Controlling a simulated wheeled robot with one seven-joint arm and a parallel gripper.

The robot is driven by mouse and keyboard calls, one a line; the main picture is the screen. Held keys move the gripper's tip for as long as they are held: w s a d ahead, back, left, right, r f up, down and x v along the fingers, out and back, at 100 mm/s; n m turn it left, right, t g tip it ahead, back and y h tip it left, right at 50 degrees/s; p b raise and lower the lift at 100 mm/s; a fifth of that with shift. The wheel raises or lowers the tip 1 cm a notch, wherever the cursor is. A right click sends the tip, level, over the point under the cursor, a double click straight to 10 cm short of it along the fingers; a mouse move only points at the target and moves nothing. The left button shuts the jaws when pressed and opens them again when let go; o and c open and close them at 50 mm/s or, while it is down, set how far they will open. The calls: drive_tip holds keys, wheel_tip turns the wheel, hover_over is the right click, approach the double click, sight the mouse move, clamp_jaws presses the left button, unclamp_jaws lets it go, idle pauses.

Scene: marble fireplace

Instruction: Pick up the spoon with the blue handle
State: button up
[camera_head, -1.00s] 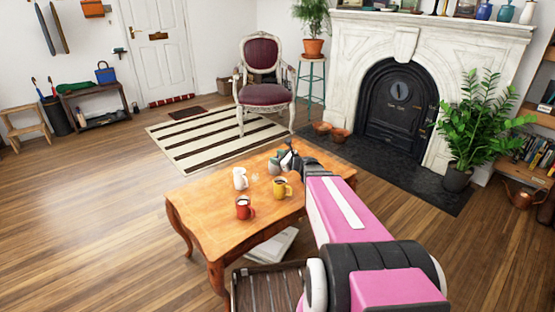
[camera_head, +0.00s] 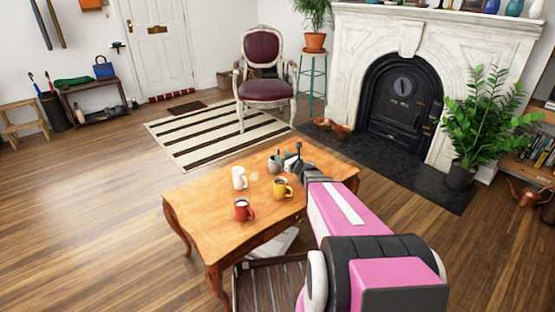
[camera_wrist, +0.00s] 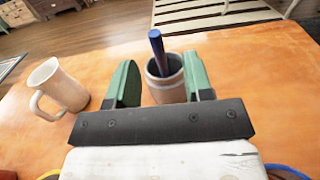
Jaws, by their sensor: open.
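The spoon's blue handle (camera_wrist: 157,50) sticks up out of a grey cup (camera_wrist: 174,86) in the wrist view; its bowl end is hidden inside. In the head view my gripper (camera_head: 293,161) is just right of the cup, over the table's far part. I cannot tell whether the fingers touch the cup.
A white mug (camera_head: 239,178) stands left of the cup; the mug also shows in the wrist view (camera_wrist: 65,88). A yellow mug (camera_head: 281,188) and a red mug (camera_head: 242,209) stand nearer. The table's left part is clear.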

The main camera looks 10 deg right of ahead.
drive_tip(key=shift+x, duration=3)
clamp_jaws()
